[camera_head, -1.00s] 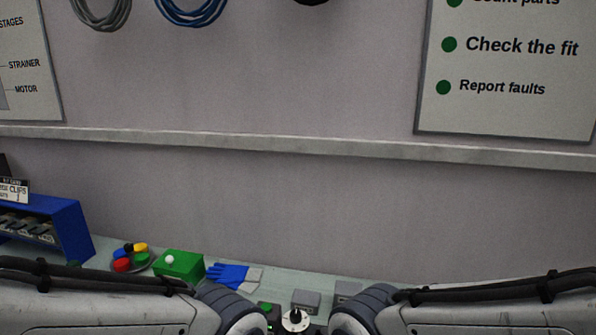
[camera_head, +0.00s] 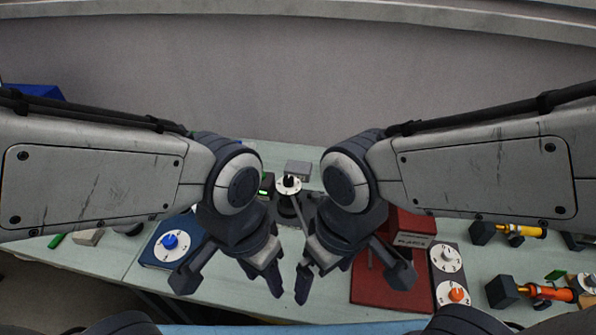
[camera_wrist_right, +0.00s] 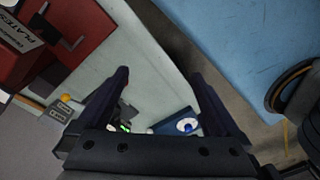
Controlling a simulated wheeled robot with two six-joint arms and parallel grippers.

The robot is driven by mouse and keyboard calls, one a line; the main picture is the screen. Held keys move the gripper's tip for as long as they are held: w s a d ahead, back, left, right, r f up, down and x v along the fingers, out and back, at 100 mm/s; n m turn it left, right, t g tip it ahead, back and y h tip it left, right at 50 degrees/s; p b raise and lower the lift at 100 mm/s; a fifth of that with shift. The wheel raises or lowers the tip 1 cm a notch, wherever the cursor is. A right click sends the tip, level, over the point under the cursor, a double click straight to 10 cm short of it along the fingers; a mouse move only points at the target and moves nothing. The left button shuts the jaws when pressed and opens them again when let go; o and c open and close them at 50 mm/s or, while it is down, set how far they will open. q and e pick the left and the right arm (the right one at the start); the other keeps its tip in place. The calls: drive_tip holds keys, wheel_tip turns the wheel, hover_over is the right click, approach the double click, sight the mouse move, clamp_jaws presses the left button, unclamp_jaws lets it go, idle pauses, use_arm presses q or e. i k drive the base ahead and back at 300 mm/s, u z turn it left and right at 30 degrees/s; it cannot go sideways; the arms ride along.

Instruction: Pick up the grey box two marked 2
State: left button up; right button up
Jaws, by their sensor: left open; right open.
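A small grey box (camera_head: 298,168) sits at the back of the table in the head view, between my two arms. No number on it can be read. A small grey block also shows at the left of the right wrist view (camera_wrist_right: 58,113), too small to identify. My left gripper (camera_head: 265,280) is open and empty, hanging over the front middle of the table. My right gripper (camera_head: 316,281) is open and empty beside it, and its spread fingers show in the right wrist view (camera_wrist_right: 160,76). Both grippers are well in front of the grey box.
A black stand with a white dial (camera_head: 289,185) stands between the arms and the grey box. A blue box with a dial (camera_head: 170,241) is at left. A red bin (camera_head: 411,229), dial panel (camera_head: 449,272) and yellow-bodied pump part (camera_head: 515,232) are at right.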

sight(303, 170)
drive_tip(key=k, duration=0.45)
drive_tip(key=u, duration=0.75)
drive_tip(key=i, duration=1.15)
drive_tip(key=z, duration=0.25)
